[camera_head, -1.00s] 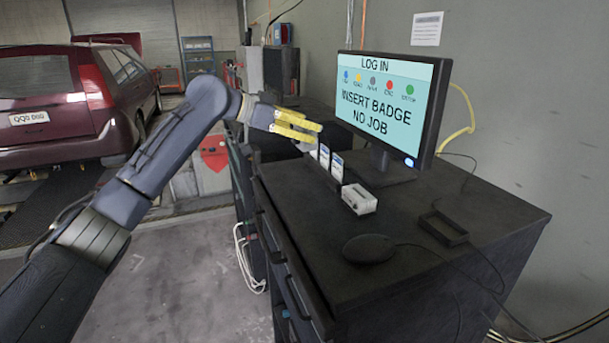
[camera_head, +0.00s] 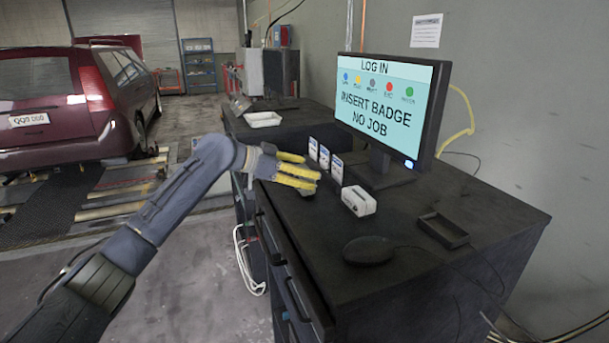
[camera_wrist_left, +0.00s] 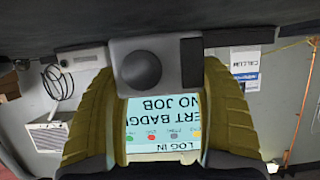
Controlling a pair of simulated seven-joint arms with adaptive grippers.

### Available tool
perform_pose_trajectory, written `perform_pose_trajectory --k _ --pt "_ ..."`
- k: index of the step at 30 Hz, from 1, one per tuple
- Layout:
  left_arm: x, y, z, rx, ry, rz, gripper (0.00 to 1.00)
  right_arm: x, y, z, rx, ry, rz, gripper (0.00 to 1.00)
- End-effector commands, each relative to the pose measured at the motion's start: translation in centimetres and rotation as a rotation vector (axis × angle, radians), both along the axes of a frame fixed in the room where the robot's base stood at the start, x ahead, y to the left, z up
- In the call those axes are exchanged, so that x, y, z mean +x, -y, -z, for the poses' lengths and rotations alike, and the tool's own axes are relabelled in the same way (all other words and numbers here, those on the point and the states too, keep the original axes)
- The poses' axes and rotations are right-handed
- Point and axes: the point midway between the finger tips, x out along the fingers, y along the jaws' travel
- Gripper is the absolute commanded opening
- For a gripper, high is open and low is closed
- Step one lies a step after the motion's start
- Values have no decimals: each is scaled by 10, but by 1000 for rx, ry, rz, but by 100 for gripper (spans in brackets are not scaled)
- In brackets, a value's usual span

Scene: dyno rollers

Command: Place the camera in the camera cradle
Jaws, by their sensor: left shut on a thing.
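My left gripper (camera_head: 308,174), with yellow fingers, is over the left edge of the dark workbench top in the head view. In the left wrist view, the gripper (camera_wrist_left: 158,115) is shut on a grey boxy camera (camera_wrist_left: 130,52) with a round, dark lens, held between the two yellow fingers. In the head view the fingers mostly hide the camera. A shallow black tray (camera_head: 443,231) lies on the bench at the right; I cannot tell whether it is the camera cradle. My right gripper is not in view.
Upright badges (camera_head: 324,157) and a white box (camera_head: 359,200) stand beside the gripper. Behind them is a monitor (camera_head: 393,105) reading "INSERT BADGE NO JOB". A dark round cabled device (camera_head: 368,249) lies near the front. A white tray (camera_head: 263,119) sits on the farther bench.

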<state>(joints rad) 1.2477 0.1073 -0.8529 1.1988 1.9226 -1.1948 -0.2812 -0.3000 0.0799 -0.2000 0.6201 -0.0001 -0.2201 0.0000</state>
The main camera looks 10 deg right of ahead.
Motion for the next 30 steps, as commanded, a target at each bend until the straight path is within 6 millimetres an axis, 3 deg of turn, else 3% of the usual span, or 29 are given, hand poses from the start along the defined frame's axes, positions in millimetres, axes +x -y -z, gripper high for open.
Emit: perform_pose_trajectory --k 14,15,21,30 --pt "0 0 9 -2 0 0 37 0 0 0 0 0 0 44" --pt "0 0 10 -1 0 0 75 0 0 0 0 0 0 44" --pt "0 0 10 -1 0 0 98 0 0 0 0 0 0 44" --pt "0 0 10 -1 0 0 98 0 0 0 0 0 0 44"
